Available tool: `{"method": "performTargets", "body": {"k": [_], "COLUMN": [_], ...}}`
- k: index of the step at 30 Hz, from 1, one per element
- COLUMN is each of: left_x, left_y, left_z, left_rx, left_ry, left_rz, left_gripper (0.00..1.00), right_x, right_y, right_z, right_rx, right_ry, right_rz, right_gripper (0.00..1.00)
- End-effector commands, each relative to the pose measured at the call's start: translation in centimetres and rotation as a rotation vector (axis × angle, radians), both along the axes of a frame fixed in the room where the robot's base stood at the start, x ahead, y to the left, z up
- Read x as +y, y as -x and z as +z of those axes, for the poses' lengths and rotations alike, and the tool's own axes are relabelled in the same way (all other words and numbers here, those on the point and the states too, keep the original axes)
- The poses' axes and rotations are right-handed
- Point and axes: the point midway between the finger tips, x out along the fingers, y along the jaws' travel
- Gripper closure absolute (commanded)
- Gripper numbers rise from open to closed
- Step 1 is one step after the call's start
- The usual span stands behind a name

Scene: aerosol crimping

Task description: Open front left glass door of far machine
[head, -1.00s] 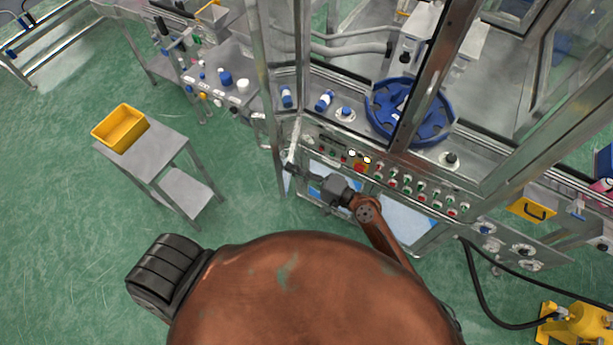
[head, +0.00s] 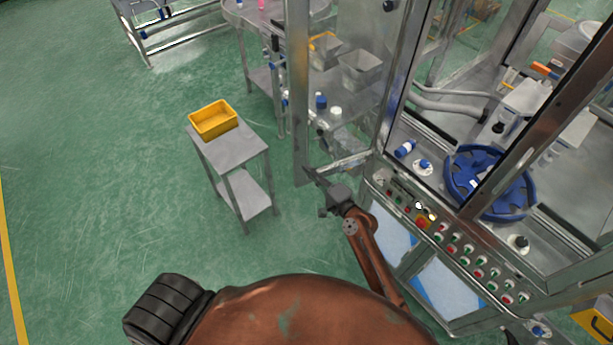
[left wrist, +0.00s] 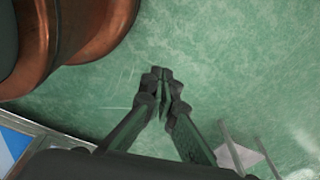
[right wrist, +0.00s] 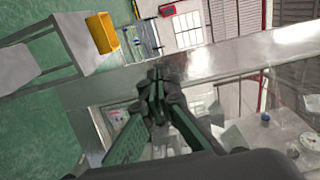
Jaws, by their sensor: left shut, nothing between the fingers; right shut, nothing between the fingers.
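The far machine (head: 440,215) stands at right in the head view, with a button panel on its front. Its front left glass door (head: 299,110) appears to stand swung out, with its metal edge post on the left and its bottom rail running back to the machine. My right gripper (head: 314,176) is shut and empty, close to the lower outer end of the door. In the right wrist view its fingers (right wrist: 156,76) lie in front of a broad metal frame bar (right wrist: 215,62); contact is unclear. My left gripper (left wrist: 163,75) is shut and empty above green floor.
A small grey cart (head: 228,150) with a yellow bin (head: 213,119) stands left of the door. A blue round fixture (head: 488,183) sits inside the machine. Steel tables stand behind the door. The floor at left is clear.

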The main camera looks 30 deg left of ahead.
Motion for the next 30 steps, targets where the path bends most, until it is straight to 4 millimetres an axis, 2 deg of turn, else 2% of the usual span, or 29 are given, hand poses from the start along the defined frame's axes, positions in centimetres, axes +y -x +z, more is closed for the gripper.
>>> {"method": "performTargets", "body": {"k": [14, 19, 24, 30], "left_x": [0.0, 0.0, 0.0, -0.1], "left_y": [1.6, 1.6, 1.3, 1.5], "left_z": [-0.2, 0.2, 1.1, 0.9], "left_rx": [0.022, 0.022, 0.018, 0.019], "left_ry": [-0.001, -0.001, -0.001, 0.001], "left_rz": [0.003, 0.004, 0.002, 0.004], "left_gripper": [1.00, 1.00, 1.00, 1.00], "right_x": [0.1, -0.6, -2.6, -3.0], "right_y": [-0.1, 0.4, 2.0, 6.4], "right_z": [0.0, 0.0, 0.0, -0.1], "right_rx": [0.000, 0.001, 0.002, 0.004], "right_ry": [0.000, 0.002, 0.001, -0.003], "right_rz": [-0.001, 0.001, 0.009, 0.007], "right_gripper": [1.00, 1.00, 1.00, 1.00]}}
